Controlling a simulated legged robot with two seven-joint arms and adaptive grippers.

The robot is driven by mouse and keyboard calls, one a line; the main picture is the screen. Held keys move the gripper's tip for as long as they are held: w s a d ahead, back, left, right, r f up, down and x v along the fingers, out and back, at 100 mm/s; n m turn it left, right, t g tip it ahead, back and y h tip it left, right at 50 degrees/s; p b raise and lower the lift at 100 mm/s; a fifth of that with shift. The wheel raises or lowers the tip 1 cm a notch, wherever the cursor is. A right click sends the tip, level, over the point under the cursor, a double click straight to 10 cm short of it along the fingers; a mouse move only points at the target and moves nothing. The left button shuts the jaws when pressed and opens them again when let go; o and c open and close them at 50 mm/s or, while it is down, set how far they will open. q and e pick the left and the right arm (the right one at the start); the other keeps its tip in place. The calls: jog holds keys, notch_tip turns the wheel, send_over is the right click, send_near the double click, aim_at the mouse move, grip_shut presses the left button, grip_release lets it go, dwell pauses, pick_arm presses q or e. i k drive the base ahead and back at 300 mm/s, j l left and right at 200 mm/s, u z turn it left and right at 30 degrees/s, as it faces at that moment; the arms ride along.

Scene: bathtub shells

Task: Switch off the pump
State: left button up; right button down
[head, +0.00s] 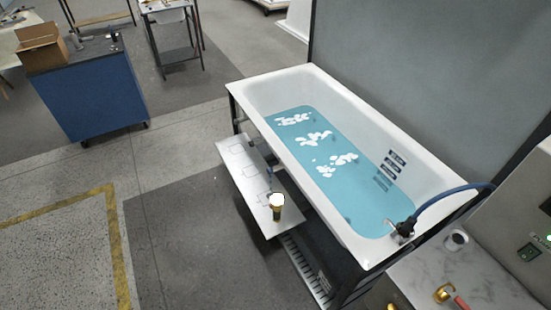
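A grey control box (515,225) stands at the right edge. A blue hose (448,195) runs from the box to a black fitting (405,227) on the near right rim of the white bathtub (350,90). Blue water (300,140) with white foam patches lies in the tub. The pump itself cannot be made out. Neither of my grippers shows in the head view.
A marble-look top (455,270) below the box carries a brass piece with a red handle (452,297) and a small cup (456,240). A blue cabinet (90,97) stands left; floor between is clear.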

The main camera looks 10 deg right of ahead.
aim_at(528, 253)
jog(key=k+l, duration=0.5)
jog(key=z, duration=0.4)
jog(key=k+l+z, duration=0.1)
jog(key=z, duration=0.25)
jog(key=l+z, duration=0.1)
jog(key=z, duration=0.3)
jog(key=k+l+z, duration=0.1)
jog(key=z, duration=0.25)
